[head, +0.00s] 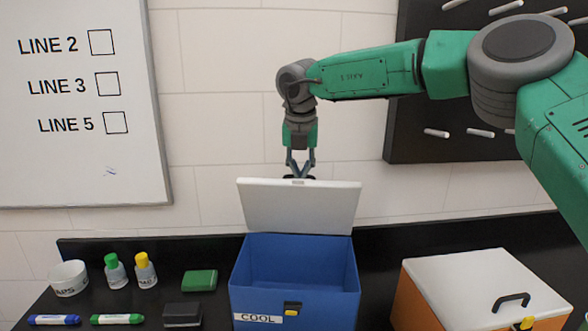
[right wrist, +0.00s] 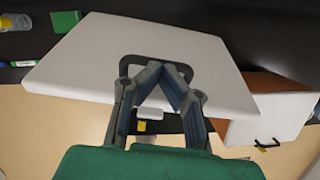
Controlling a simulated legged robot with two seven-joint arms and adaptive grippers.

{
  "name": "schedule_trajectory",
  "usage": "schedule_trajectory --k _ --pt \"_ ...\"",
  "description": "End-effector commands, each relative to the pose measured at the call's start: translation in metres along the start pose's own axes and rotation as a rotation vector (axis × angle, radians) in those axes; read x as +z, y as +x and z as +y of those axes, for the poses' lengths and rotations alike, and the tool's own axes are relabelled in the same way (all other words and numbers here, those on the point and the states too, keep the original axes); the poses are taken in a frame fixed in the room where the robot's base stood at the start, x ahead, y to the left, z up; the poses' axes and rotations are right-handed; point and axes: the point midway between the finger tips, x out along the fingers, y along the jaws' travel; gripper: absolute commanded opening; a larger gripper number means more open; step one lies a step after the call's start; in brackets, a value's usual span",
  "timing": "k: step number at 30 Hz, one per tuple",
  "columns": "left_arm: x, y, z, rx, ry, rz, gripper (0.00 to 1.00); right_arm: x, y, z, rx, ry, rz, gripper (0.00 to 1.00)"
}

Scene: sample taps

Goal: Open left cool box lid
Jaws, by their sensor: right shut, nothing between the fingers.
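The left cool box (head: 290,262) is blue, with a COOL label and a yellow-and-black latch on its front. Its white lid (head: 300,208) stands raised at the back, tilted a little backward, and the box interior shows empty. My right gripper (head: 300,172) points down at the lid's upper edge, its tips partly hidden behind it. In the right wrist view the fingers (right wrist: 165,76) are shut with nothing between them, over the lid (right wrist: 85,68) beside its dark handle (right wrist: 128,66). I cannot tell whether they touch. My left gripper is not in view.
An orange box (head: 410,300) with a closed white lid (head: 480,283) and black handle stands at right. A white cup (head: 68,278), two capped bottles, markers, a green block (head: 199,281) and a dark block (head: 182,314) lie left. A white wall is behind.

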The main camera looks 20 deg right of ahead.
Motion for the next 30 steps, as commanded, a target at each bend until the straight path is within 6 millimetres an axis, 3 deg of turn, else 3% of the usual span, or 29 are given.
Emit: schedule_trajectory --k 8,30 --pt "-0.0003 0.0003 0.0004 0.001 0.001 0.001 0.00 0.0018 0.0062 -0.0064 -0.001 0.002 0.012 0.00" --pt "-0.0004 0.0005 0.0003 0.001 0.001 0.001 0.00 -0.0006 0.0092 0.0004 -0.007 -0.003 0.014 0.00"
